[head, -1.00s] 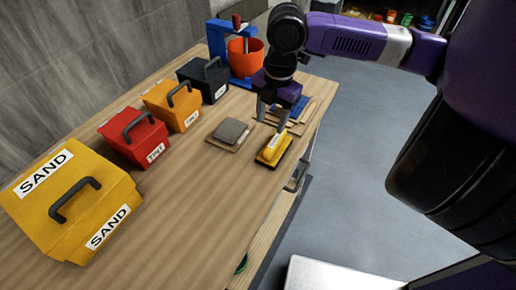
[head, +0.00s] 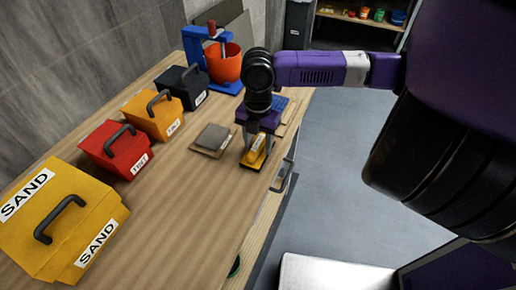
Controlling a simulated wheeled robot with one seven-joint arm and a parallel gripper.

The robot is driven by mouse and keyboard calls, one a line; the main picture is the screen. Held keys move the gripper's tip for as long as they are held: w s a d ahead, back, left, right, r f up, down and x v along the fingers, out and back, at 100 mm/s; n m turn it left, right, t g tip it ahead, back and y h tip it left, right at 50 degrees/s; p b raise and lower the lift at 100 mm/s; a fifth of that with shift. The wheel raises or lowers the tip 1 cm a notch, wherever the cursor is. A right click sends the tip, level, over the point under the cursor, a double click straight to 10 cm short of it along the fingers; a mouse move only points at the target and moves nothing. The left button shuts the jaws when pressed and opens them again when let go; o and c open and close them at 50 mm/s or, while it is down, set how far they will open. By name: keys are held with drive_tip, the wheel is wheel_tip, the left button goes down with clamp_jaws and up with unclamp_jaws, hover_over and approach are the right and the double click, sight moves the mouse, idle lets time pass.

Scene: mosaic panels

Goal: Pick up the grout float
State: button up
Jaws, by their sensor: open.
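The grout float (head: 256,152) is a yellow block with a white label on a dark base plate. It lies on the wooden workbench (head: 185,225), near the bench's right edge. My gripper (head: 257,144) is open and points down over the float, its fingers on either side of the float's yellow upper part. I cannot tell whether the fingers touch it. The gripper hides the float's far end.
A grey block (head: 212,138) on a flat board lies just left of the float. Yellow, red (head: 117,150), orange and black handled boxes line the bench's left side. An orange bucket (head: 225,63) stands at the back by a blue stand. The front bench is clear.

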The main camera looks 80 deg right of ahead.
drive_tip(key=shift+c, duration=0.4)
clamp_jaws()
drive_tip(key=shift+r, duration=0.2)
